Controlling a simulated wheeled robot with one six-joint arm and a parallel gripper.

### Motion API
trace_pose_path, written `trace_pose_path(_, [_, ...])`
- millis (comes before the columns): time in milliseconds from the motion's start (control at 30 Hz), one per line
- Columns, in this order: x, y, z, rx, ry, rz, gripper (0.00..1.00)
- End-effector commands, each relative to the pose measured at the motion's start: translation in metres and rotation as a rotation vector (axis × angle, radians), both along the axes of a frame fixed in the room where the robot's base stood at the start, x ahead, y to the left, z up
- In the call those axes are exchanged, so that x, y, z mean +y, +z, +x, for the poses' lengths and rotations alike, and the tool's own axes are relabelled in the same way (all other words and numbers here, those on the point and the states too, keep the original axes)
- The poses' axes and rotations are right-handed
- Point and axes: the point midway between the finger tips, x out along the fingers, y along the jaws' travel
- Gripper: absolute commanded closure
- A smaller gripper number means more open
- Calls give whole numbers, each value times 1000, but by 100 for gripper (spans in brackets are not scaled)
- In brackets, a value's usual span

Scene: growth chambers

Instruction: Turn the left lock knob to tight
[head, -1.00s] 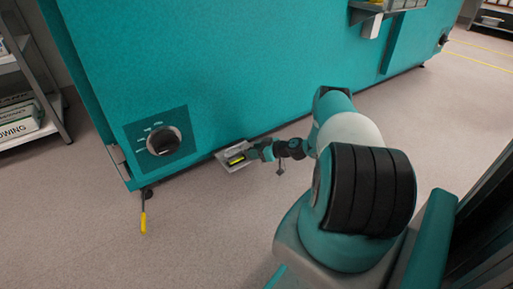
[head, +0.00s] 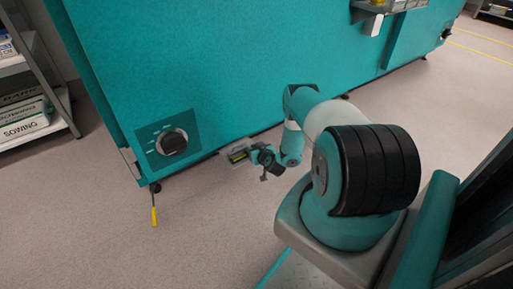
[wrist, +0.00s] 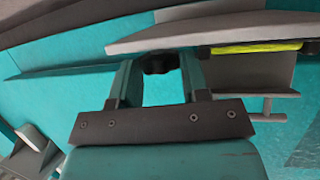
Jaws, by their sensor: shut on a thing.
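A dark, lobed knob (wrist: 158,62) sits between the fingertips of my gripper (wrist: 157,72) in the wrist view. My gripper is shut on it. The knob lies just under the edge of a grey plate, and its far side is hidden. I cannot read any tight or loose mark on it. In the head view my gripper (head: 256,156) is low at the foot of the teal chamber (head: 250,70), beside a small grey bracket with a yellow strip (head: 238,155). The knob itself cannot be made out there.
A black dial (head: 172,142) on a dark panel is on the chamber front, left of my gripper. A yellow-tipped lever (head: 154,215) hangs at the chamber's lower left corner. A shelf with boxes (head: 25,120) stands at the left. The floor in front is clear.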

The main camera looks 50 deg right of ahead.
Motion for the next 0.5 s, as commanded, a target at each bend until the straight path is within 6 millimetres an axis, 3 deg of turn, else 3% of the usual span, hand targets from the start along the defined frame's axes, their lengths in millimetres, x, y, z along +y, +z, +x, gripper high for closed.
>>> trace_pose_path(500, [1, -1, 0, 3, -35, 1, 82])
